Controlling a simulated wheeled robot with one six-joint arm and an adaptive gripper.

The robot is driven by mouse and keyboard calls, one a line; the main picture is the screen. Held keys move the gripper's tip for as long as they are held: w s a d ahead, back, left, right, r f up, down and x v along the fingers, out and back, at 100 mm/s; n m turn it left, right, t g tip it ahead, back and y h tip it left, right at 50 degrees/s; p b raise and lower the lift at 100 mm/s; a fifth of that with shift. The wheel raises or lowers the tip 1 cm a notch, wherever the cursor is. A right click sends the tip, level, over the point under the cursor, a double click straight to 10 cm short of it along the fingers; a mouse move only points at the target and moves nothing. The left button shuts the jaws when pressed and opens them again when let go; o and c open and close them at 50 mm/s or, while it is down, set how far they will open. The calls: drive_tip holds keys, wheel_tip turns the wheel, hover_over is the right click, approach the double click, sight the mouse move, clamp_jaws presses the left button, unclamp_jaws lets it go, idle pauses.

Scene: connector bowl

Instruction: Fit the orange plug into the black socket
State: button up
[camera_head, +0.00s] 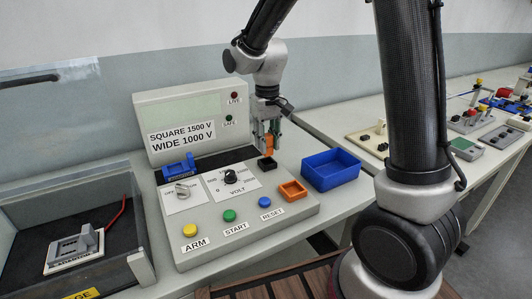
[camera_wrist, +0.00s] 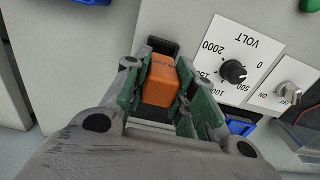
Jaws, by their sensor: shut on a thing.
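The orange plug (camera_head: 268,147) is held upright between the fingers of my gripper (camera_head: 267,141). It also shows in the wrist view (camera_wrist: 160,82), with the green-padded fingers (camera_wrist: 160,92) closed on both its sides. The black socket (camera_head: 267,164) is on the right rear of the grey test panel, directly under the plug. In the wrist view the black socket (camera_wrist: 162,47) shows partly behind the plug's far edge. The plug hides much of it. I cannot tell whether the plug's lower end touches the socket or hangs just above it.
An orange square socket (camera_head: 292,190) sits on the panel in front. A blue bin (camera_head: 331,170) stands to the right. A voltage dial (camera_head: 231,176), a switch (camera_head: 182,190), a blue socket piece (camera_head: 178,169) and the yellow, green and blue buttons (camera_head: 229,215) are to the left and front.

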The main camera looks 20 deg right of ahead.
drive_tip(key=shift+f, duration=1.95)
drive_tip(key=shift+f, duration=0.15)
drive_tip(key=o, duration=1)
drive_tip(key=shift+o, duration=0.2)
